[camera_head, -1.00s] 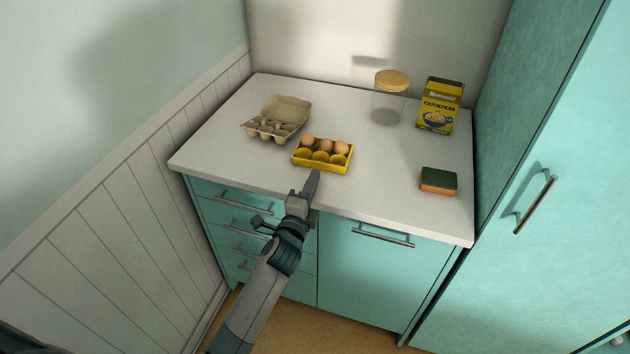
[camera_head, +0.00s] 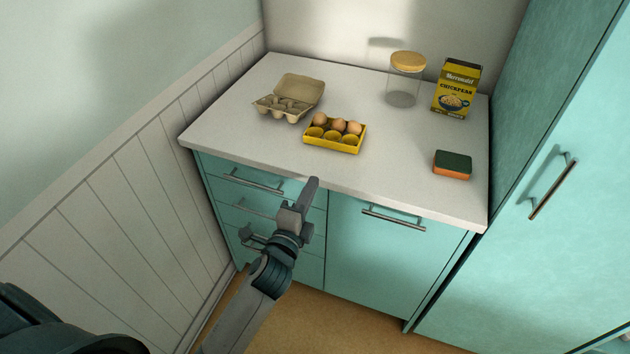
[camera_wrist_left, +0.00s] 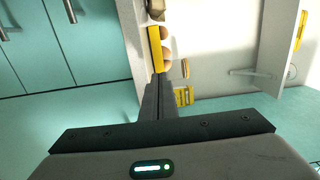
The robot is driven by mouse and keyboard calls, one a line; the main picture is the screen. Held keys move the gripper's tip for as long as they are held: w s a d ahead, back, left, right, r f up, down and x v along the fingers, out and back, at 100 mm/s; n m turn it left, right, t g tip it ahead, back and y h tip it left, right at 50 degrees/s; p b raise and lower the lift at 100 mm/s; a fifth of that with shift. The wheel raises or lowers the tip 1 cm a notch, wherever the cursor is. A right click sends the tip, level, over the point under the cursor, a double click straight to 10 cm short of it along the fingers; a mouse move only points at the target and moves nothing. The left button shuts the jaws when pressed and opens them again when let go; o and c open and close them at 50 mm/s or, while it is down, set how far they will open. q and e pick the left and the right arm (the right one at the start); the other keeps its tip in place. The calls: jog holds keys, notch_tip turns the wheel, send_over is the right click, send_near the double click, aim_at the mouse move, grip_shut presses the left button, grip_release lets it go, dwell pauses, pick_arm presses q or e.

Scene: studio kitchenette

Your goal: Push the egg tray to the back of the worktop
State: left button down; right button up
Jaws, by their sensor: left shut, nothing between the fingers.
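The egg tray (camera_head: 331,147) is a small yellow tray on the pale worktop (camera_head: 235,120), a little back from its front edge. Three brown eggs (camera_head: 339,125) sit in its back row, and the front cups look empty. My left gripper (camera_head: 313,184) is shut and empty. Its tip overlaps the worktop's front edge in the head view, short of the tray and apart from it. In the left wrist view the closed fingers (camera_wrist_left: 159,95) point towards the yellow tray (camera_wrist_left: 154,48). My right gripper is in neither view.
An open grey-brown egg carton (camera_head: 290,98) stands just left of and behind the tray. A lidded glass jar (camera_head: 403,88) and a chickpeas box (camera_head: 456,89) stand at the back right. A sponge (camera_head: 452,166) lies at the front right. The worktop behind the tray looks clear.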

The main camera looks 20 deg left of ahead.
pick_arm(q)
jog(key=shift+s, duration=0.3)
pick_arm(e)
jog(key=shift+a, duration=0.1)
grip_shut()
pick_arm(q)
jog(key=s+f+n+g, duration=0.2)
jog(key=s+f+g, duration=0.15)
jog(key=f, duration=0.95)
jog(key=s+f+n+g, duration=0.2)
jog(key=s+f, duration=0.3)
jog(key=f, duration=0.8)
jog(key=s+f+n+g, duration=0.2)
jog(key=s+f+g, duration=0.15)
jog(key=f, duration=0.95)
jog(key=s+a+f+n+g, duration=0.3)
jog(key=s+f+n+g, duration=0.15)
jog(key=s+f, duration=1.2)
jog(key=s+a+f+n+g, duration=0.1)
jog(key=s+f+n, duration=0.1)
jog(key=s, duration=1)
jog(key=s+a+f+n+g, duration=0.1)
jog(key=s+f+n+g, duration=0.1)
jog(key=s, duration=0.9)
notch_tip(320, 180, down, 2)
jog(key=shift+s+a+f+n, duration=0.2)
jog(key=shift+s+n, duration=0.2)
jog(key=shift+n, duration=0.15)
